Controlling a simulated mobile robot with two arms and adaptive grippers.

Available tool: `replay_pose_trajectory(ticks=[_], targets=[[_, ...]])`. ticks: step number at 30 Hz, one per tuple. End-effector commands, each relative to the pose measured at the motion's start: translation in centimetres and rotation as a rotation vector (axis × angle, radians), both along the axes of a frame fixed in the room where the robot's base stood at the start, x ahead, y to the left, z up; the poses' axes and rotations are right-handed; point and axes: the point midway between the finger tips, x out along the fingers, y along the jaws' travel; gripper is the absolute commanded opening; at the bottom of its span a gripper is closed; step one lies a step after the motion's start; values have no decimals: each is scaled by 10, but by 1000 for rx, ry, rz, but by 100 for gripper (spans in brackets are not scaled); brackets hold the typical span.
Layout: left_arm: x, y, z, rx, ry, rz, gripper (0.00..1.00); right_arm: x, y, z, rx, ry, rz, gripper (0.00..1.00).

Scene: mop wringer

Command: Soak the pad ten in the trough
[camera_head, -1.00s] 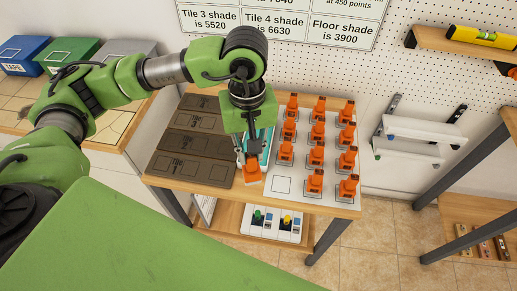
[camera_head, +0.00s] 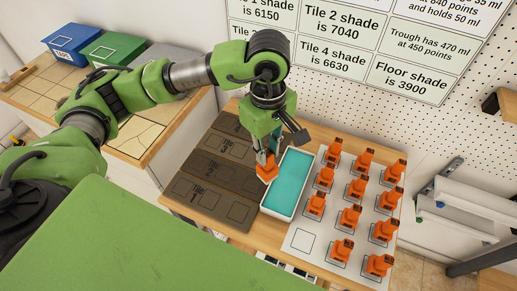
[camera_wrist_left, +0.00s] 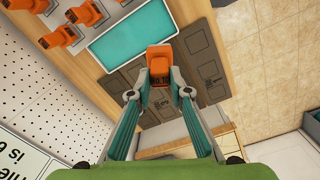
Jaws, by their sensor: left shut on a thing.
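The trough (camera_head: 288,185) is a white-rimmed rectangular tray of turquoise liquid on the wooden table; it also shows in the left wrist view (camera_wrist_left: 130,35). My left gripper (camera_head: 268,152) is shut on an orange pad holder (camera_head: 266,168) and points down at the trough's left side. In the left wrist view the held orange pad holder (camera_wrist_left: 159,60) sits between the two fingertips, beside the trough's edge and over the dark tiles. The pad's underside is hidden. My right gripper is not in view.
Several orange pad holders (camera_head: 350,216) stand on a white board (camera_head: 303,263) right of the trough, with one outlined square bare. Dark tiles (camera_head: 210,202) lie left of it. Signs hang on the wall behind; bins (camera_head: 117,48) stand at the back left.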

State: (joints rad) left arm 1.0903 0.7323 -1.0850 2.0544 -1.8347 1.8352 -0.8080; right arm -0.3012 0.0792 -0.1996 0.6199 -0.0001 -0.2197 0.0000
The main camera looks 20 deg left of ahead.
Motion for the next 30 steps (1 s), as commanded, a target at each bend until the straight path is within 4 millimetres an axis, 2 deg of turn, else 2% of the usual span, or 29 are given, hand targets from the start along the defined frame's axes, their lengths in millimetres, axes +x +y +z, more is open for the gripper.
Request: replay_pose_trajectory(ticks=[1, 4, 13, 21, 25, 30], targets=[[4, -4, 1, -5, 3, 100, 1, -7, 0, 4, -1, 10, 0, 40], [13, -11, -2, -10, 6, 325, 1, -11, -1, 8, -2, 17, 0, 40], [36, -31, -12, -20, 21, 1003, 1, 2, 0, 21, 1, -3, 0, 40], [51, -47, -24, -18, 32, 1590, 1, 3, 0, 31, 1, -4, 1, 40], [55, -53, -29, -15, 34, 1804, 1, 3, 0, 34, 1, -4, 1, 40], [58, -57, -33, -13, 32, 1965, 1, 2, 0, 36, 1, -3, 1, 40]])
